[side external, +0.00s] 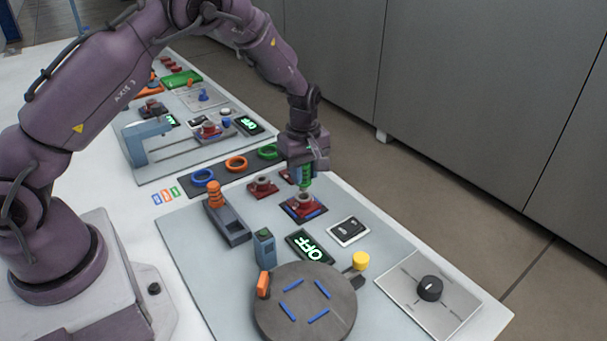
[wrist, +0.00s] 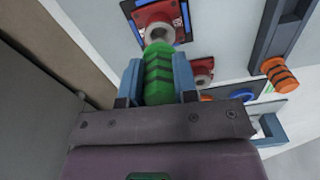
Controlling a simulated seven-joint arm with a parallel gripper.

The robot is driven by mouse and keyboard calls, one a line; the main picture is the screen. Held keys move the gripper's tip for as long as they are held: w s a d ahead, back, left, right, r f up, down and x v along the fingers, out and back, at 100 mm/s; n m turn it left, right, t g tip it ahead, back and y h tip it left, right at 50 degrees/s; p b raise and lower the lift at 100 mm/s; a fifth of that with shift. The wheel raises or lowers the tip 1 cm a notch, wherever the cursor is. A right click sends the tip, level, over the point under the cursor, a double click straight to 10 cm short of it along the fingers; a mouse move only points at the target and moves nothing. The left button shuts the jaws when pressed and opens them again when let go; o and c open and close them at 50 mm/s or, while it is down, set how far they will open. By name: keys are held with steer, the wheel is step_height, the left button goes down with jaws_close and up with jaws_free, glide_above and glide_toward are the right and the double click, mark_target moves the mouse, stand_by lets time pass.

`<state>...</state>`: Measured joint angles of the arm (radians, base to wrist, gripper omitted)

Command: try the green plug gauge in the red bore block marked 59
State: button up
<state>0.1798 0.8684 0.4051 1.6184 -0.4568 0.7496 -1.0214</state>
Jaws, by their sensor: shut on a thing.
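My gripper (side external: 304,181) is shut on the green plug gauge (side external: 303,172), its two blue fingers on either side of it. In the wrist view the green plug gauge (wrist: 158,82) shows dark bands, and its far end points at the grey bore of a red block (wrist: 172,12). In the side view this red bore block (side external: 297,212) sits on a blue-edged holder just below the gauge. I cannot tell whether the tip touches or enters the bore. No number on the block is readable. A second red block (side external: 263,188) with a grey bore stands to its left.
Blue, orange and green rings lie on a dark strip (side external: 222,178) behind. A round turntable (side external: 304,329), an OFF display (side external: 310,246) and a black knob (side external: 430,288) are in front.

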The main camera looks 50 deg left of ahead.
steer(key=shift+r, duration=1.45)
